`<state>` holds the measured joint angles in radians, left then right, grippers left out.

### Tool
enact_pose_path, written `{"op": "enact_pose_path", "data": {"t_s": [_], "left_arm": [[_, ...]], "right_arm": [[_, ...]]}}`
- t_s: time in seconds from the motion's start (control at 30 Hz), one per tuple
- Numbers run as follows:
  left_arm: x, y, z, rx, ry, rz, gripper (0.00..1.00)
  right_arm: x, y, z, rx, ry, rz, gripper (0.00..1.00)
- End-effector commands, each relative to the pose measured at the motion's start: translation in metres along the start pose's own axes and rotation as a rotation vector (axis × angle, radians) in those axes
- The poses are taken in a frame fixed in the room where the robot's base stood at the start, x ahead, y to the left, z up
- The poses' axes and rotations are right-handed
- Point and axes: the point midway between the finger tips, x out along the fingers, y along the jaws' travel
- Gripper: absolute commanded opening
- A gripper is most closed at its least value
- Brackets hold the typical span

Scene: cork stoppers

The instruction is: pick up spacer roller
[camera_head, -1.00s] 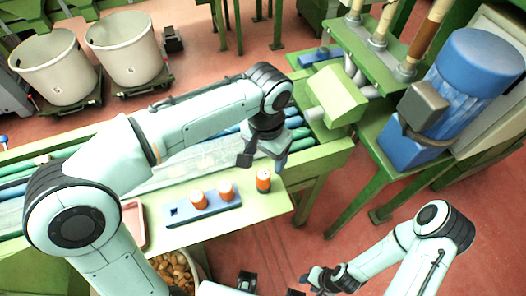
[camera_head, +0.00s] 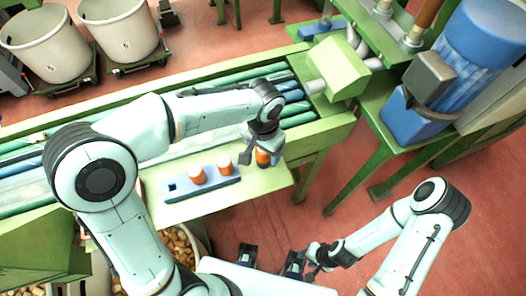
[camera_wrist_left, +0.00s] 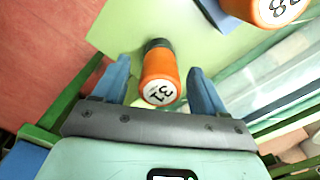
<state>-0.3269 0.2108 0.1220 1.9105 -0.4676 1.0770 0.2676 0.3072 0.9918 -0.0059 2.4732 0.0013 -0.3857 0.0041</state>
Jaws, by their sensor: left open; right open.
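A lone orange roller (camera_head: 262,158) with a dark lower end stands on the pale green shelf, partly hidden by my left gripper in the head view. In the left wrist view this roller (camera_wrist_left: 160,78) shows a white top marked "31". My left gripper (camera_head: 268,152) is open, its blue fingers on either side of the roller with a visible gap at each side. Two more orange rollers, one at left (camera_head: 197,174) and one at right (camera_head: 224,165), stand in a blue rack (camera_head: 205,193). My right gripper (camera_head: 316,256) is low and away from the shelf, holding nothing visible.
The pale green shelf (camera_head: 262,193) sticks out from the green conveyor frame. The rack has an empty square hole at its left end. A bin of corks (camera_head: 180,243) is below the shelf. A blue motor (camera_head: 425,100) stands at the right.

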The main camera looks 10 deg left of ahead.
Motion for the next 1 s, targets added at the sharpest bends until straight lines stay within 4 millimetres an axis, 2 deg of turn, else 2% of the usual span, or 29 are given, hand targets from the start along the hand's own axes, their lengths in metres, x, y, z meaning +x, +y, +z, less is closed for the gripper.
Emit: {"op": "enact_pose_path", "data": {"t_s": [0.1,0.37,0.57,0.87,1.0], "left_arm": [[0.0128,0.0004,0.0002,0.001,-0.002,0.001,0.71],[0.0147,0.0003,-0.0002,0.0,0.001,0.001,0.71],[0.0144,0.0003,-0.0002,0.0,0.001,0.001,0.1],[0.0133,0.0003,-0.0004,0.0,0.001,0.001,0.1],[0.0059,0.0003,-0.0009,0.0,0.003,0.0,0.1]], "right_arm": [[0.0018,0.0008,0.0004,0.0,-0.001,0.0,0.43],[0.0017,0.0007,0.0003,0.0,-0.001,0.0,0.43],[0.0017,0.0007,0.0004,0.0,-0.001,0.0,0.43],[0.0015,0.0007,0.0003,0.0,-0.001,0.0,0.43],[0.0003,0.0002,0.0,0.0,0.0,0.0,0.43]]}}
